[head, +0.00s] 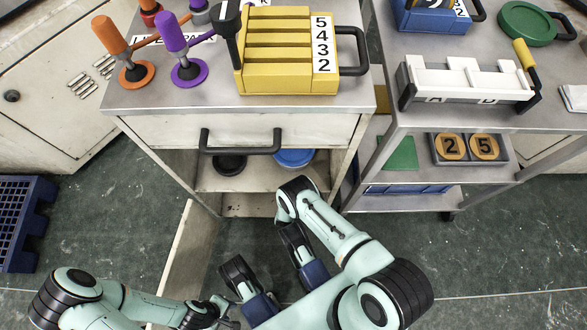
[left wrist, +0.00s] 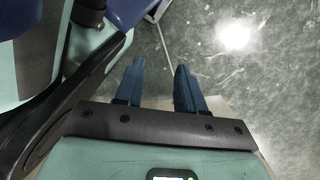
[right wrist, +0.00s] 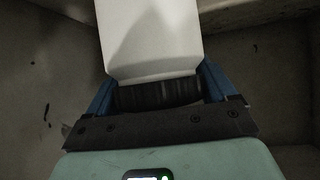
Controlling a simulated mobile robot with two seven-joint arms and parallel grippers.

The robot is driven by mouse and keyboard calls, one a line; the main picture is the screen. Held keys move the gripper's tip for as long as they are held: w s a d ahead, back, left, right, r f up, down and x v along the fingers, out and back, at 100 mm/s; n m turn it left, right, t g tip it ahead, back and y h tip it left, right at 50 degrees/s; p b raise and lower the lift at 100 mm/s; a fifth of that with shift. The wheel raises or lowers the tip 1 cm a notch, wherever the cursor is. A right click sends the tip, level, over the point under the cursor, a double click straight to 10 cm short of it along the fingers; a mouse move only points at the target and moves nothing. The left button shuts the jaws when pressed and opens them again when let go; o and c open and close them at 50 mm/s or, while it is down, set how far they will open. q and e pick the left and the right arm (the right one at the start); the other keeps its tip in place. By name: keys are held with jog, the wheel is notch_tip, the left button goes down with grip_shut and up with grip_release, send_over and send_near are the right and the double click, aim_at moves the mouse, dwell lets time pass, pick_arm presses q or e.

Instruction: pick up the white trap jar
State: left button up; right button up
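The white trap jar (right wrist: 152,40) fills the upper middle of the right wrist view, with a dark ribbed band at its near end. The blue fingers of my right gripper (right wrist: 158,88) stand on both sides of that band, close against it. I cannot tell whether they press on it. My right gripper and the jar are hidden in the head view. My left gripper (left wrist: 160,70) is empty in the left wrist view, its fingers a little apart above the floor. In the head view it is low by my body (head: 228,314).
Grey walls close around the jar in the right wrist view. The cabinet (head: 180,135) has a drawer handle (head: 240,148) above an open bay with a black round thing (head: 229,164) and a blue one (head: 294,158). A shelved cart (head: 465,122) stands right, a blue pallet (head: 22,220) left.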

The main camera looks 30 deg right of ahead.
jog(key=c, duration=0.5)
pick_arm(q)
jog(key=shift+w, duration=0.15)
